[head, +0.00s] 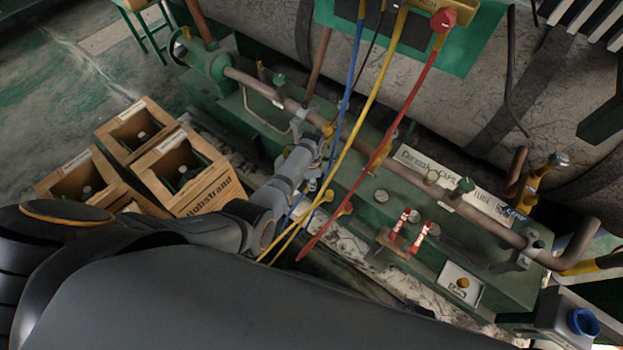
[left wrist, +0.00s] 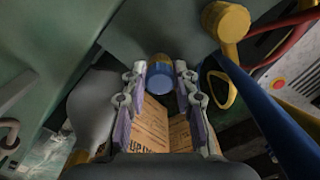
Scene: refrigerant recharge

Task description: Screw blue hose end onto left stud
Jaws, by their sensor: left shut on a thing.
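My left gripper (head: 322,143) reaches in over the green pipe unit, its tips close to a yellow fitting (head: 329,130). In the left wrist view my left gripper (left wrist: 160,80) is shut on the blue hose end (left wrist: 160,78), a short blue collar with a brass-coloured top between the fingertips. The blue hose (head: 353,65) comes down from the yellow manifold and passes behind the gripper; a thick blue hose also crosses the left wrist view (left wrist: 275,125). The left stud cannot be told apart at the gripper; whether the hose end touches it is unclear. My right gripper is out of view.
Yellow (head: 377,95) and red (head: 408,105) hoses hang in front of the green unit (head: 450,240), close right of the gripper. Two red-handled valves (head: 400,222) (head: 422,235) stand further right. Wooden crates (head: 185,175) are on the floor at left.

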